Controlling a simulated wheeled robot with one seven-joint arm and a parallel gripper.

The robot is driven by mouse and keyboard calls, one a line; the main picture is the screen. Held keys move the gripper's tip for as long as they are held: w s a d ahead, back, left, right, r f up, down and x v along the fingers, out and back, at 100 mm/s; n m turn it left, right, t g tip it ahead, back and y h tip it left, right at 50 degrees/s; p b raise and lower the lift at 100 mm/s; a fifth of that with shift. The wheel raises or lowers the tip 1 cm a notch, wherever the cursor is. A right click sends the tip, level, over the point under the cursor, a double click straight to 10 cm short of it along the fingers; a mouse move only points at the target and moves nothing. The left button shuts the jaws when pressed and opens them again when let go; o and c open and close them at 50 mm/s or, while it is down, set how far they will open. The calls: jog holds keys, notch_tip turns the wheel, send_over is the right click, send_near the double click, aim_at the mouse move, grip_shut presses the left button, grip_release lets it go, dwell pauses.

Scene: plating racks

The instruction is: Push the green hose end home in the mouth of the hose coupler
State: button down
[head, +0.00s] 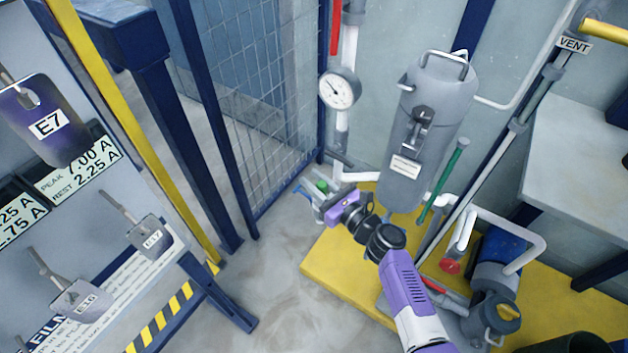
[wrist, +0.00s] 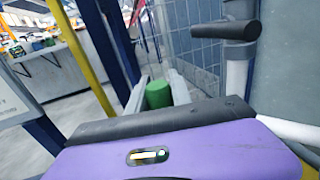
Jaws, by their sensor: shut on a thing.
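The green hose end (wrist: 158,95) is a short green cylinder between the two pale fingers of my gripper (wrist: 157,92) in the wrist view. My gripper (head: 316,196) is shut on it. In the head view only a small part of the green hose end (head: 322,186) shows at the fingertips, over the floor by the mesh fence. A dark stub (wrist: 226,30) juts sideways from the white upright pipe in the wrist view, apart from the hose end; the stub shows in the head view (head: 340,158) too. I cannot tell whether it is the hose coupler, and no open mouth is visible.
A pressure gauge (head: 339,89) and a grey tank (head: 425,130) stand beyond my arm. A blue pump (head: 497,262) sits on the yellow base (head: 345,272). The mesh fence (head: 270,110) is close behind my gripper.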

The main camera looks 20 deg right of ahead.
jog(key=shift+f+b, duration=1)
jog(key=shift+f, duration=0.1)
jog(key=c, duration=1.1)
grip_release()
jog(key=shift+s, duration=0.1)
jog(key=p+v, duration=0.1)
jog(key=v, duration=0.6)
jog(key=shift+s+d+p, duration=0.15)
jog(key=shift+s+p, duration=0.15)
